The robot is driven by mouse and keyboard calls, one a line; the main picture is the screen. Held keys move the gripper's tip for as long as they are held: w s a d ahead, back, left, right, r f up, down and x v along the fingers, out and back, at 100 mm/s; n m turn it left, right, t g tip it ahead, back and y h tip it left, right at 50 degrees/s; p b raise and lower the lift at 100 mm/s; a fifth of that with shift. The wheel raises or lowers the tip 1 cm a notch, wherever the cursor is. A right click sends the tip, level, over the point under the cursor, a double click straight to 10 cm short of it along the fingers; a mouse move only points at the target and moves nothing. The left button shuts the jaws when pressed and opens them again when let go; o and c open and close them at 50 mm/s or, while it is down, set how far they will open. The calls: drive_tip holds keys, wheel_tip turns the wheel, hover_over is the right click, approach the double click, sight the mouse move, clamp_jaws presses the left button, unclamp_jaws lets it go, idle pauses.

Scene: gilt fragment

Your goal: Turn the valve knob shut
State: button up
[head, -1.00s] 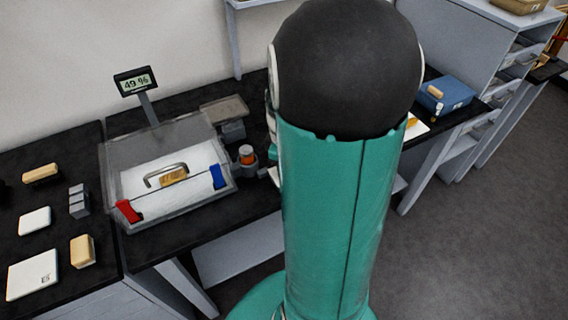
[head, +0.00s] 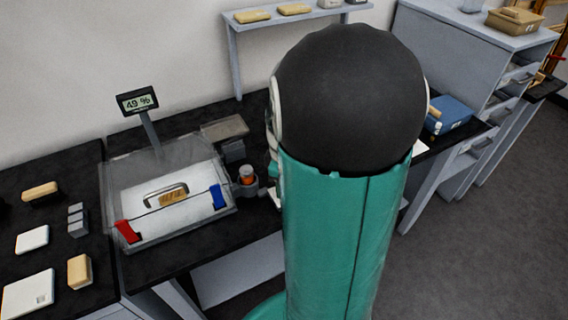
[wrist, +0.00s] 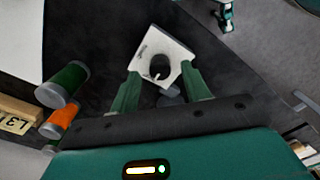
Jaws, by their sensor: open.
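The valve knob (wrist: 160,67) is a small dark round knob on a white plate (wrist: 168,47) with faint markings, in the upper middle of the wrist view. My gripper (wrist: 161,86) is open, with its two green fingers apart on either side below the plate. The knob shows between and ahead of the fingertips, and I cannot tell whether they touch anything. In the head view my arm hides the gripper and most of the area around the knob.
A clear case (head: 117,191) with red and blue latches stands on the black bench beside a display (head: 137,101) reading 49 %. An orange-topped cylinder (head: 246,175) is close by. A green cylinder (wrist: 68,82) and an orange one (wrist: 60,120) lie left of my gripper.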

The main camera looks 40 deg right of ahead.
wheel_tip(320, 180, up, 13)
drive_tip(key=shift+f, duration=0.15)
drive_tip(key=shift+a, duration=0.1)
idle(0.5)
